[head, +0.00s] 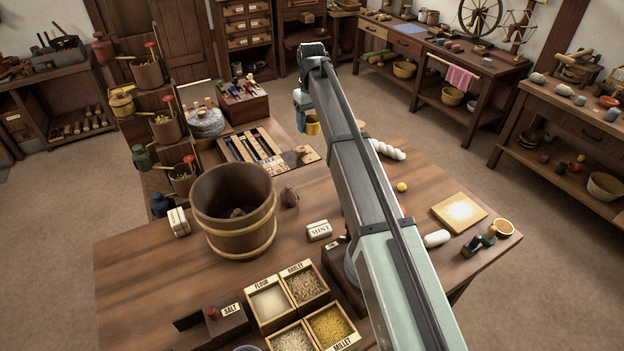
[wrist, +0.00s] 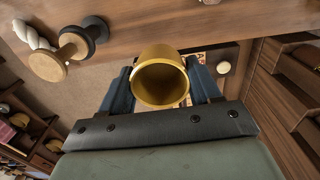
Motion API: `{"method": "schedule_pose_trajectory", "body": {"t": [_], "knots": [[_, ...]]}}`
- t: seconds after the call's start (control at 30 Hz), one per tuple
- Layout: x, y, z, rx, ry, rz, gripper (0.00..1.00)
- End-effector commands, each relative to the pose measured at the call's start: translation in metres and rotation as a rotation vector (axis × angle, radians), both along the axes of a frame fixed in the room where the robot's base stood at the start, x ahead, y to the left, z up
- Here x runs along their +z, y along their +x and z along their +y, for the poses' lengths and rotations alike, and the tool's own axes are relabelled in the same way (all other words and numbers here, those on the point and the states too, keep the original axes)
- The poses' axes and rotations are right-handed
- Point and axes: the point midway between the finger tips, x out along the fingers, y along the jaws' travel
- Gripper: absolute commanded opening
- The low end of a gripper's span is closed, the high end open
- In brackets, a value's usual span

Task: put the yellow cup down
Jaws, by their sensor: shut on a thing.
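The yellow cup (head: 313,127) is between the fingers of my gripper (head: 307,121), at the far side of the wooden table in the head view. In the wrist view the cup (wrist: 162,62) sits between two dark blue fingers, with its open mouth facing the camera, and its inside looks empty. My gripper (wrist: 162,88) is shut on it. The cup seems to be held in the air by the table's far edge; its height above the tabletop cannot be told. My arm hides part of the table.
A white twisted piece (head: 388,150) lies right of my arm. Bare wood shows between the bucket and my arm.

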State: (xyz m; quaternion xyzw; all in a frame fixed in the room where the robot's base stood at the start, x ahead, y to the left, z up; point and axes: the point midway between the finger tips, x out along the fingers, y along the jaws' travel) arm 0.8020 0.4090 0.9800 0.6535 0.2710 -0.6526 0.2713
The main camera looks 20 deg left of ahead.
Motion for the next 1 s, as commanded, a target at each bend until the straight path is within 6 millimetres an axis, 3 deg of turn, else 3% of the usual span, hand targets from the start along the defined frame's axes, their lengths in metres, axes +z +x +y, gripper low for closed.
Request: {"method": "schedule_pose_trajectory", "body": {"t": [0.4, 0.67, 1.0], "knots": [[-0.081, 0.0, -0.002, -0.002, -0.001, 0.001, 0.31], [-0.104, 0.0, -0.002, -0.002, -0.001, 0.001, 0.31], [-0.153, 0.0, -0.002, -0.002, -0.001, 0.002, 0.31]]}}
